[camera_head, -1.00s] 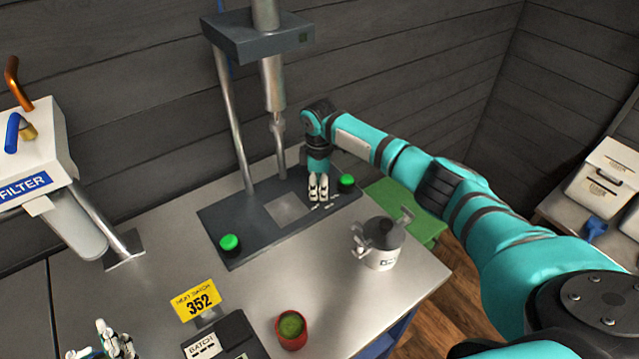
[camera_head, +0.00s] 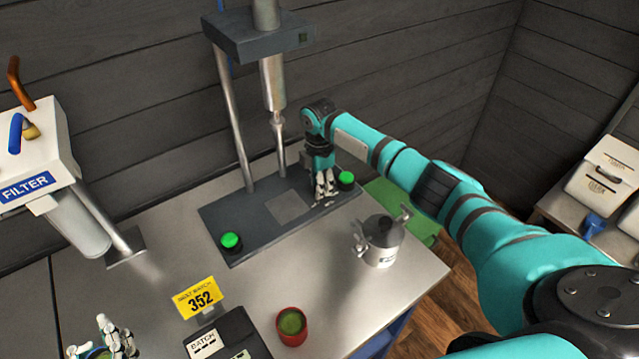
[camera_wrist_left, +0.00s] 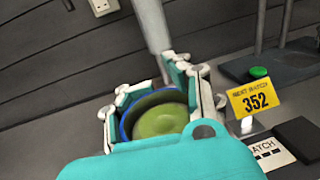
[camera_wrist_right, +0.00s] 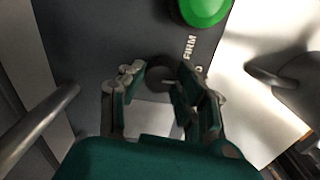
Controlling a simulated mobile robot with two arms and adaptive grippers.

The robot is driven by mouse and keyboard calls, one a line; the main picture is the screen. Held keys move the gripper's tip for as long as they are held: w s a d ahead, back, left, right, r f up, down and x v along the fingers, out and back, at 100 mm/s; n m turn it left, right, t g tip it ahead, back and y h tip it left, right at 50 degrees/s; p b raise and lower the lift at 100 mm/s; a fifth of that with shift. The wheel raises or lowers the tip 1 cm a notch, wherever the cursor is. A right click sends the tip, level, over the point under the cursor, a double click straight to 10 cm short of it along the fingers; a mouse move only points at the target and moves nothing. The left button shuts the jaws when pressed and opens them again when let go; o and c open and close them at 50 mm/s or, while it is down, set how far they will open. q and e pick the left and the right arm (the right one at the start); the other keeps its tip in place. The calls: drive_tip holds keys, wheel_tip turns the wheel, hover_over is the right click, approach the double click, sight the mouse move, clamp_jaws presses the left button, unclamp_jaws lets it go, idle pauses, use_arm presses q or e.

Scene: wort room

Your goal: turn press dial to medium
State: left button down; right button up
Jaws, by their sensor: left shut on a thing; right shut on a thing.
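The press (camera_head: 258,35) stands at the back of the steel table on a dark base plate (camera_head: 222,215). My right gripper (camera_head: 324,196) points down at the right part of this plate, beside a green button (camera_head: 346,178). In the right wrist view, its fingers (camera_wrist_right: 160,85) are shut around a small dark round dial (camera_wrist_right: 158,74). The label "FIRM" is readable near the dial; the other labels are mostly hidden, and I cannot read the dial's setting. My left gripper (camera_head: 104,348) is shut on a blue cup with green contents (camera_wrist_left: 160,122), at the lower left.
A lidded metal pot (camera_head: 381,240) stands right of the press plate. A red cup (camera_head: 291,326) stands at the table's front, near the yellow "352" sign (camera_head: 197,297). The filter unit (camera_head: 35,165) is at the left. A second green button (camera_head: 231,242) sits on the plate.

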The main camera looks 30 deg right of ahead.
drive_tip(key=shift+s+a+f, duration=0.1)
drive_tip(key=shift+f, duration=0.1)
drive_tip(key=o, duration=1.1)
drive_tip(key=shift+o, duration=0.2)
drive_tip(key=shift+r, duration=0.1)
drive_tip(key=shift+r, duration=0.1)
wheel_tip(320, 180, up, 12)
drive_tip(key=shift+f, duration=0.2)
